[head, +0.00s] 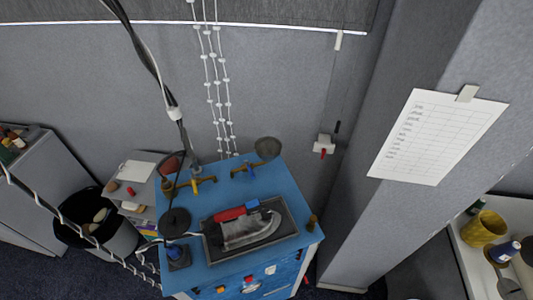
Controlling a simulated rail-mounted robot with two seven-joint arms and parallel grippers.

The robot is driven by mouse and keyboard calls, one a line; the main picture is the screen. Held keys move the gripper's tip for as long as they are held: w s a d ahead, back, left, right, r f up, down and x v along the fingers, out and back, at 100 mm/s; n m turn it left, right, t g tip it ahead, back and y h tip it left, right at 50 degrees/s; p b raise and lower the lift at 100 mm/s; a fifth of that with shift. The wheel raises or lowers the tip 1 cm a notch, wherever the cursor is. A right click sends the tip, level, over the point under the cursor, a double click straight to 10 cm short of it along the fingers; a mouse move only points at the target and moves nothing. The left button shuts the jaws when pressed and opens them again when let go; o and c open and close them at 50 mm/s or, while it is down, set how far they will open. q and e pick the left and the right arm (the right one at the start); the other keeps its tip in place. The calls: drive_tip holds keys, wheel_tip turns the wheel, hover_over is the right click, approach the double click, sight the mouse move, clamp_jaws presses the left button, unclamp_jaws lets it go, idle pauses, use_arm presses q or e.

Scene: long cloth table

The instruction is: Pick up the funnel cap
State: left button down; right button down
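I cannot clearly identify the funnel cap. A grey-brown, round, funnel-like piece (267,149) stands at the back right of a blue-topped cabinet (228,190). A black round disc (174,222) shows at the cabinet's left side, with a small dark blue piece (179,257) below it. I cannot tell whether either is a cap. Neither of my grippers shows in the head view.
An iron (250,230) lies on a dark tray (290,217) on the cabinet. Brass taps (192,184) are behind it. A black bin (106,237) stands left. A grey pillar with a paper sheet (437,136) rises right. A yellow mug (483,229) stands far right.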

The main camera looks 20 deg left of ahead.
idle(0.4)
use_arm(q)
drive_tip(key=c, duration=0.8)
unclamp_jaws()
